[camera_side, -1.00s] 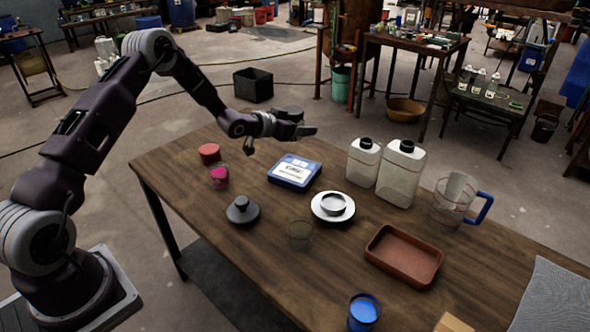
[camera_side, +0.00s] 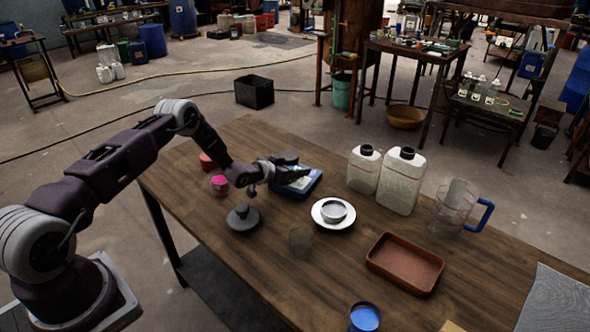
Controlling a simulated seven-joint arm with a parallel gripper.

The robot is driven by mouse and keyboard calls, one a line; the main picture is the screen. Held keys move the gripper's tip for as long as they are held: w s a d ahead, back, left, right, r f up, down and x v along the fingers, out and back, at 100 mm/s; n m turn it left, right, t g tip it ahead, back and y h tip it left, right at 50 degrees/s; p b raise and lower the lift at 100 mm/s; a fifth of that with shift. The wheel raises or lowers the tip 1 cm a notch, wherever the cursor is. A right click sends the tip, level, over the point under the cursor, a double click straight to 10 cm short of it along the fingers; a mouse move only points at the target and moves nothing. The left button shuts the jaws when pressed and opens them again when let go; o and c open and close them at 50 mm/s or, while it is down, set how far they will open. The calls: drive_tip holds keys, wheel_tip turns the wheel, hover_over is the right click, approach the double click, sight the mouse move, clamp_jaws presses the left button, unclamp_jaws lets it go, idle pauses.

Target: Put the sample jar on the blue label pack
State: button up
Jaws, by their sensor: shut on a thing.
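The blue label pack (camera_side: 307,187) lies flat near the far edge of the table, with a white label on top. My gripper (camera_side: 291,170) is above it and covers part of the label from this view. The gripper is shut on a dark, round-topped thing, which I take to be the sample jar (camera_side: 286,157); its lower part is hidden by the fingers. I cannot tell whether it touches the pack.
A pink jar (camera_side: 219,186), a red lid (camera_side: 207,161) and a dark knobbed lid (camera_side: 242,217) stand to the left. A white saucer with a dish (camera_side: 319,221) is close in front. White jugs (camera_side: 402,182) stand to the right, beyond a brown tray (camera_side: 404,284).

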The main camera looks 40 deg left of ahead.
drive_tip(key=shift+f, duration=0.15)
drive_tip(key=shift+f, duration=0.1)
drive_tip(key=o, duration=1.4)
